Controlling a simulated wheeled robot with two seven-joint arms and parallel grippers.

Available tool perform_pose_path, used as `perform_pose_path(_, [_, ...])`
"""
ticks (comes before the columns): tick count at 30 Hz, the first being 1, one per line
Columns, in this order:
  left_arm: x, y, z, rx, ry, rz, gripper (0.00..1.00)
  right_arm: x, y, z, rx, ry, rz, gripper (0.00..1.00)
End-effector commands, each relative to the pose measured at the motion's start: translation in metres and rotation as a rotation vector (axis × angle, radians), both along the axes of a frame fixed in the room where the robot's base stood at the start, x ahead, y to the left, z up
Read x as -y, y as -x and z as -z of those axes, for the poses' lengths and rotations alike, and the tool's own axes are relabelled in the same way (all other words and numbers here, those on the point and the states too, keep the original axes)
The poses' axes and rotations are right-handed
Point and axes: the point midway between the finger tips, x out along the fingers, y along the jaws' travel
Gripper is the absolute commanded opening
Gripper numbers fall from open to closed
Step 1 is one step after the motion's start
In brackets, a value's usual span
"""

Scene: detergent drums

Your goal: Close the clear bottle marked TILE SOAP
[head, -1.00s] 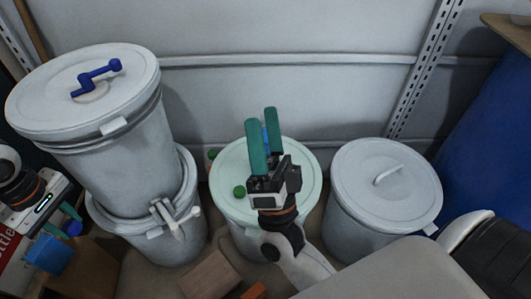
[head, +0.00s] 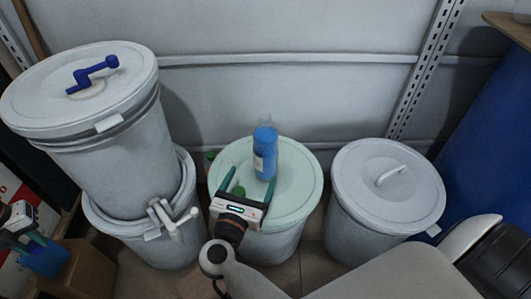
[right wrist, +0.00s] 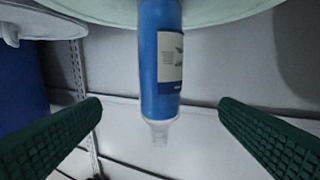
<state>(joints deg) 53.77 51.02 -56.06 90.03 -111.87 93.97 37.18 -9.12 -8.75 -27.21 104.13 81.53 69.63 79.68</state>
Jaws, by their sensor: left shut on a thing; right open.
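The bottle (head: 265,152) stands upright on the pale green lid of the middle drum. Its body looks blue, with a clear narrow neck on top. In the right wrist view the bottle (right wrist: 160,60) appears upside down with a white and blue label too small to read, and no cap shows on its neck (right wrist: 158,131). My right gripper (head: 254,172) is open, on the near side of the bottle, its fingers pointing toward it without gripping. My left gripper (head: 27,246), at the lower left edge, is shut on a blue thing (head: 42,262), partly cut off by the frame.
A small round green thing (head: 238,190) sits on the pale green lid (head: 300,175), near my right gripper; another (head: 211,155) shows at its left edge. Stacked grey drums (head: 105,150) with a tap stand left, a lidded grey drum (head: 370,220) right, cardboard box (head: 85,270) lower left.

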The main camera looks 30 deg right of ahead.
Motion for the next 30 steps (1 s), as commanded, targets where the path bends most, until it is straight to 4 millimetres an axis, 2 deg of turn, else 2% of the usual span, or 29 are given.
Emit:
perform_pose_path(10, [0.0, 0.0, 0.001, 0.0, 0.0, -0.006, 0.09, 0.002, -0.002, 0.0, 0.001, -0.002, 0.0, 0.85])
perform_pose_path(21, [0.0, 0.0, 0.011, 0.0, 0.0, -0.004, 0.09, 0.039, -0.039, 0.001, 0.001, 0.0, 0.0, 0.85])
perform_pose_path(30, [0.0, 0.0, 0.011, 0.0, 0.0, -0.004, 0.09, 0.043, -0.042, 0.0, -0.001, -0.001, 0.0, 0.85])
